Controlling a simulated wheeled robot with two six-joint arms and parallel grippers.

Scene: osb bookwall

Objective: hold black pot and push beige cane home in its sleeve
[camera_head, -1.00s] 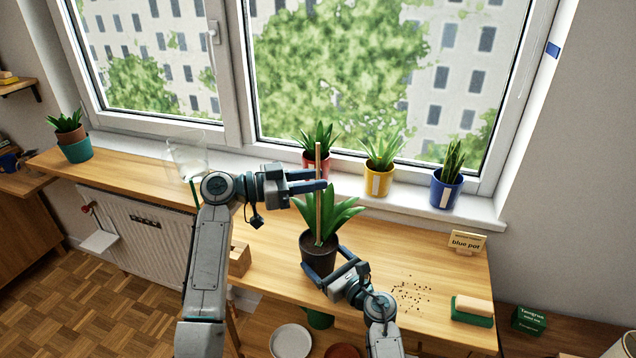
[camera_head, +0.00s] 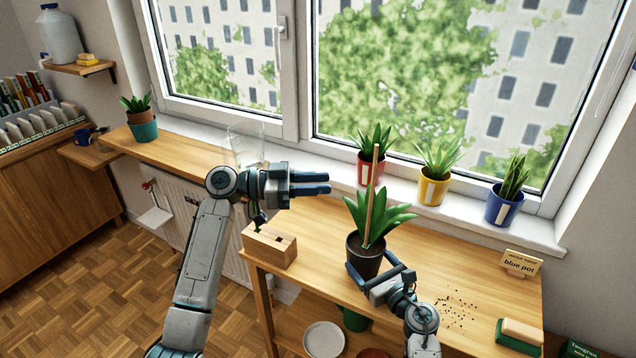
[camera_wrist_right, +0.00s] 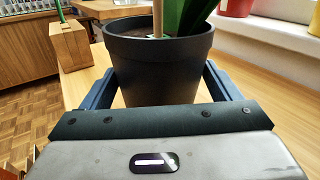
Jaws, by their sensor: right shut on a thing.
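The black pot (camera_head: 362,262) stands on the wooden table with a leafy green plant in it. The beige cane (camera_head: 371,205) stands in the pot, leaning slightly.
Red (camera_head: 366,172), yellow (camera_head: 432,190) and blue (camera_head: 503,206) potted plants stand on the sill behind. A slotted wooden block (camera_head: 270,247) is at the table's left end. A "blue pot" sign (camera_head: 521,264) and a green-and-beige brush (camera_head: 519,335) are right. Crumbs lie on the table.

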